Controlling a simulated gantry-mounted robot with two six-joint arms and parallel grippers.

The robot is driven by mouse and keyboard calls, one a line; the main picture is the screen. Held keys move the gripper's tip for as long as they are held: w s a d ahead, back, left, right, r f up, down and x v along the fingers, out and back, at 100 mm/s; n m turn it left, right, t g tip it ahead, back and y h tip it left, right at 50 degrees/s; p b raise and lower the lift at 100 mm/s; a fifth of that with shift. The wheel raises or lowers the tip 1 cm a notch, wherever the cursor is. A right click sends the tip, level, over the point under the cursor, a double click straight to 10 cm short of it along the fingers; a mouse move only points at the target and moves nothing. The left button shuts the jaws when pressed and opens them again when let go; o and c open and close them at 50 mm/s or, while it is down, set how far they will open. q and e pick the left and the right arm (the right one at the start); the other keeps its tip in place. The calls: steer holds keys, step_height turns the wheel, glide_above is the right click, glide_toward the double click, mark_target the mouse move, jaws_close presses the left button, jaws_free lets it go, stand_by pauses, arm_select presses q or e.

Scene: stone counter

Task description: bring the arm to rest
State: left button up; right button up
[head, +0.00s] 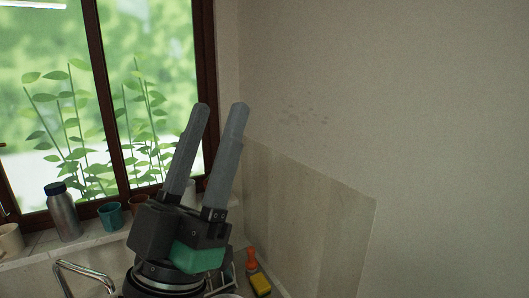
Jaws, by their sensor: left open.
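My left gripper (222,106) is raised in the middle of the head view, with its two grey fingers pointing up. The fingers are parted and nothing is between them. The gripper body is dark with a green part, and it covers part of the window sill and the counter behind it. My right gripper is not in view.
A steel bottle (63,214), a teal cup (111,216) and a beige cup (11,240) stand on the window sill at the left. A metal faucet (83,271) is below them. A yellow sponge (261,284) and an orange-topped item (251,257) are right of the gripper. The right wall is bare.

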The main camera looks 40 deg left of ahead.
arm_select(q)
steer(key=w+d+f+m+g+h, duration=0.1)
steer(key=d+m+h, duration=0.45)
steer(key=h, duration=0.45)
step_height(320, 180, up, 23)
steer(key=p, duration=2.3)
steer(key=shift+w+d+f+n, duration=0.15)
steer(key=shift+w+f+n, duration=0.05)
steer(key=shift+n, duration=0.15)
